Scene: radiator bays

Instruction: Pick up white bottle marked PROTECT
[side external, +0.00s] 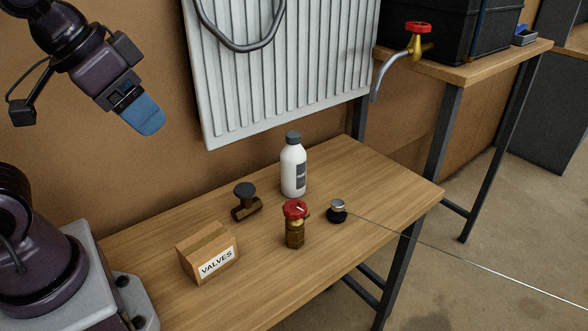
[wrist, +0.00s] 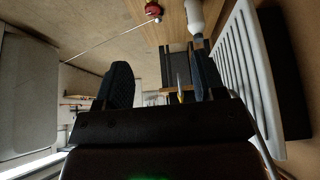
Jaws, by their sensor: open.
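A white bottle (side external: 293,168) with a dark cap and a dark label stands upright on the wooden table, below the radiator; the label's writing is too small to read. The bottle also shows in the wrist view (wrist: 195,17) at the top, partly cut off by the frame edge. My gripper (side external: 150,122) is at the upper left in the side view, high above the table and well apart from the bottle. In the wrist view its two dark fingers (wrist: 160,85) stand apart with nothing held between them.
On the table (side external: 352,160) near the bottle are a brown valve with a dark knob (side external: 246,203), a red-topped brass valve (side external: 295,228), a small dark knob (side external: 337,212) and a VALVES box (side external: 208,254). A white radiator (side external: 285,75) hangs behind. A thin rod (side external: 450,258) extends rightward.

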